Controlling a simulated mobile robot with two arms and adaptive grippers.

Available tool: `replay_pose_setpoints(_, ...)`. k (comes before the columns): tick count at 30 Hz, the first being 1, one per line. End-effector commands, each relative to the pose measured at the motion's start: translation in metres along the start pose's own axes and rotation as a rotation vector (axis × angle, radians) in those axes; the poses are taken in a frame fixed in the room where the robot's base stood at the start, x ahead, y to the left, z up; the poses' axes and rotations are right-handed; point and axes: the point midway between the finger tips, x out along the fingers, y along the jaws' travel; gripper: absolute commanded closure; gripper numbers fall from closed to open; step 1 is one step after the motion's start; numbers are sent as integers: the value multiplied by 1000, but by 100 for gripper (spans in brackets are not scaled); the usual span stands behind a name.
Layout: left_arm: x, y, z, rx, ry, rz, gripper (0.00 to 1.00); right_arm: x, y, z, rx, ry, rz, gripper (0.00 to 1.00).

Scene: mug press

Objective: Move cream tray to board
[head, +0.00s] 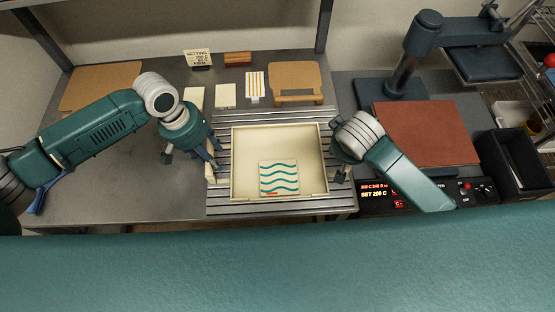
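The cream tray (236,160) is a shallow square tray in the middle of the head view, on a grey slatted surface (282,207). A pale square with teal wavy lines (279,177) lies in it, towards the front. My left gripper (211,165) is at the tray's left side, beside a small cream piece. My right gripper (341,172) is at the right side, with a similar pale piece by its fingers. The fingers are small and partly hidden, so I cannot tell whether either grips the tray. A tan board (295,74) lies behind the tray, to the right.
A heat press with a reddish-brown plate (427,132) and a lit control panel (400,190) stands at the right. A black bin (515,162) is beyond it. The left table is mostly clear.

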Motion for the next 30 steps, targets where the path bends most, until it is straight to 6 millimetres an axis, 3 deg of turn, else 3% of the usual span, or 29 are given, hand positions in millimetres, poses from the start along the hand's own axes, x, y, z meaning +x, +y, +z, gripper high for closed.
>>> replay_pose_setpoints(9,-66,-1,-1,2,5,-2,56,0,-1,0,0,1,-2,56)
replay_pose_setpoints(15,-99,-1,0,-1,3,-2,56,0,-1,0,0,1,-2,56)
replay_pose_setpoints(23,-111,-1,0,-1,1,-3,56,-10,-2,-1,0,3,-4,56)
replay_pose_setpoints(30,-111,-1,0,0,1,-3,56,-56,-2,-2,1,5,-6,56)
